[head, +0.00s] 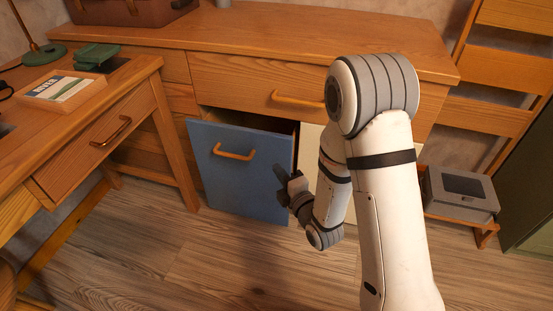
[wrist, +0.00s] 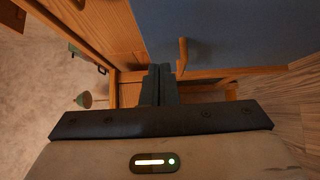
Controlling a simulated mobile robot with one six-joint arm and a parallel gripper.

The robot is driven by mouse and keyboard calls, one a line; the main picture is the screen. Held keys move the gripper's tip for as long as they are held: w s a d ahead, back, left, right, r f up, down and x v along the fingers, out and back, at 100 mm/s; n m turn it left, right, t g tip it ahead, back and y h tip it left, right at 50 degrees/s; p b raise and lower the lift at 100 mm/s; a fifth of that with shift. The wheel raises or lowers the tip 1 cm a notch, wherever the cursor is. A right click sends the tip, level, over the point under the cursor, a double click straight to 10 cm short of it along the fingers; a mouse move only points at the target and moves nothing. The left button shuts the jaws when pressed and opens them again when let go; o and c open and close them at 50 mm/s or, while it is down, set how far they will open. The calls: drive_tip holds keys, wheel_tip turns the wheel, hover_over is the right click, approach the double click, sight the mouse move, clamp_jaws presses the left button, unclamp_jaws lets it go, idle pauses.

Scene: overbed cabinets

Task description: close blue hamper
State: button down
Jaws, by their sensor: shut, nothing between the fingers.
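The blue hamper (head: 238,178) is a blue front panel with a wooden handle (head: 234,154), low in the wooden cabinet. It stands open: its top edge is pulled out and a dark gap shows behind it. My gripper (head: 280,175) is at the right side of the blue panel, near its edge; I cannot tell whether it touches. In the wrist view the gripper fingers (wrist: 160,84) are together and empty. The blue panel (wrist: 235,35) fills the upper right there, with its handle (wrist: 183,55) close to the fingertips.
A desk (head: 125,115) with a drawer stands at the left, its leg near the hamper. A closed wide drawer (head: 240,85) is above the hamper. A pale panel (head: 310,150) is right of it, partly behind my arm. A grey box (head: 462,192) sits at the right. Floor in front is clear.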

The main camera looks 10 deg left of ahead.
sight(269, 144)
drive_tip(key=w+a, duration=0.1)
drive_tip(key=w, duration=0.1)
drive_tip(key=w+a+b, duration=0.1)
drive_tip(key=w, duration=0.1)
drive_tip(key=w+a+b, duration=0.1)
drive_tip(key=w, duration=0.1)
drive_tip(key=shift+w, duration=0.95)
